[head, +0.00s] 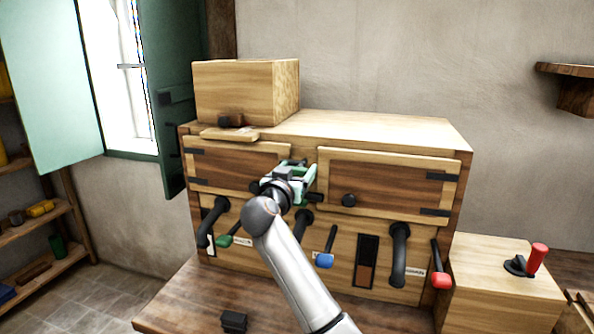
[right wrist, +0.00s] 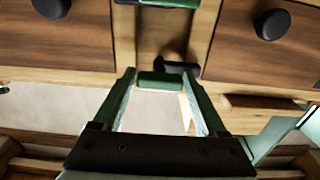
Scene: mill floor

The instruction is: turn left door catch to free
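The cabinet's left door (head: 235,165) and right door (head: 390,185) are closed, with a post between them. My right gripper (head: 305,170) is at the top of that post in the head view and covers much of it. The right wrist view looks upside down. There, the green-gripped catch (right wrist: 160,80), apparently the left door's, lies between the fingertips of my right gripper (right wrist: 158,74). Its black arm (right wrist: 180,67) reaches toward the left door. The fingers stand apart on either side of the grip; I cannot tell whether they touch it. A second green-gripped catch (right wrist: 165,3) shows at the top edge.
A wooden box (head: 245,90) stands on the cabinet's left top. Below the doors are a green-tipped lever (head: 228,240), a blue-tipped lever (head: 326,258), a red-tipped lever (head: 440,278) and black curved handles (head: 398,255). A red-knobbed switch (head: 538,257) stands on the right block.

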